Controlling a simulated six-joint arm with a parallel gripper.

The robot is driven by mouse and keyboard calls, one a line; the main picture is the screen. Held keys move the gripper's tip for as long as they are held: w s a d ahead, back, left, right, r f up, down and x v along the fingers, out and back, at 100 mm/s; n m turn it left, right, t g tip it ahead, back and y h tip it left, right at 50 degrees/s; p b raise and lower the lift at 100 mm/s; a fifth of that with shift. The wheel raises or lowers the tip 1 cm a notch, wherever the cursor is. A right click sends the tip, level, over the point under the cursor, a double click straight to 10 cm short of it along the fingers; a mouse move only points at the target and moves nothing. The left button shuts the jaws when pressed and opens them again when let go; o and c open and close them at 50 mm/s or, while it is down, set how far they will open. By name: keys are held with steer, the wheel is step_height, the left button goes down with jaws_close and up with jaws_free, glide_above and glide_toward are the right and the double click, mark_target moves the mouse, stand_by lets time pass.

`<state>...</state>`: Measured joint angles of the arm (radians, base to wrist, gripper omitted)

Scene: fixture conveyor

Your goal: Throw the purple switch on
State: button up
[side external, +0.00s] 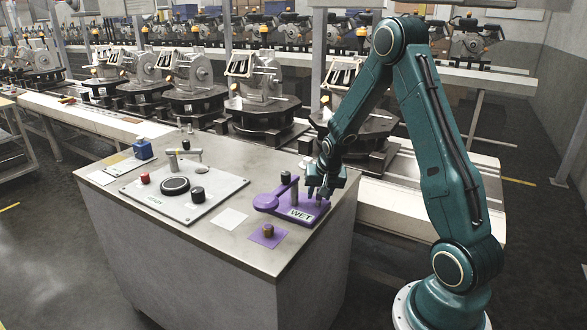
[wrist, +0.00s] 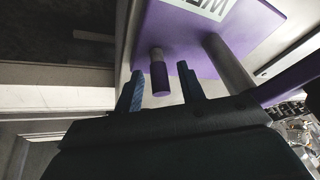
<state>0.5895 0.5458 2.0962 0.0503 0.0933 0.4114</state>
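My gripper (side external: 318,193) is low over the plate's right end, fingers pointing down. In the wrist view my gripper (wrist: 160,78) is open, its two blue fingers apart. A short grey peg with a purple end (wrist: 160,82) shows between them, with gaps on both sides. A longer grey post (wrist: 228,62) and a purple bar (wrist: 292,80) are to the right.
A grey panel (side external: 225,186) with red and black buttons and a black dial (side external: 175,186) lies left on the bench. A brown knob (side external: 268,230) on a purple square and a white card (side external: 230,218) are in front. A blue block (side external: 143,149) is far left. The conveyor runs behind.

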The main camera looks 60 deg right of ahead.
steer(key=shift+d+f, duration=0.1)
steer(key=shift+f, duration=0.1)
steer(key=shift+c, duration=0.2)
jaws_close()
steer(key=shift+a+h, duration=0.2)
steer(key=shift+h, duration=0.2)
steer(key=shift+a+n+h, duration=0.3)
steer(key=shift+a+h, duration=0.2)
steer(key=shift+h, duration=0.7)
steer(key=shift+a+f+t+h, duration=0.15)
steer(key=shift+a+h, duration=0.1)
steer(key=shift+h, duration=0.55)
steer(key=shift+a+r+t+h, duration=0.15)
steer(key=shift+a+h, duration=0.1)
steer(key=shift+h, duration=0.55)
steer(key=shift+f+n, duration=0.1)
steer(key=shift+n, duration=0.2)
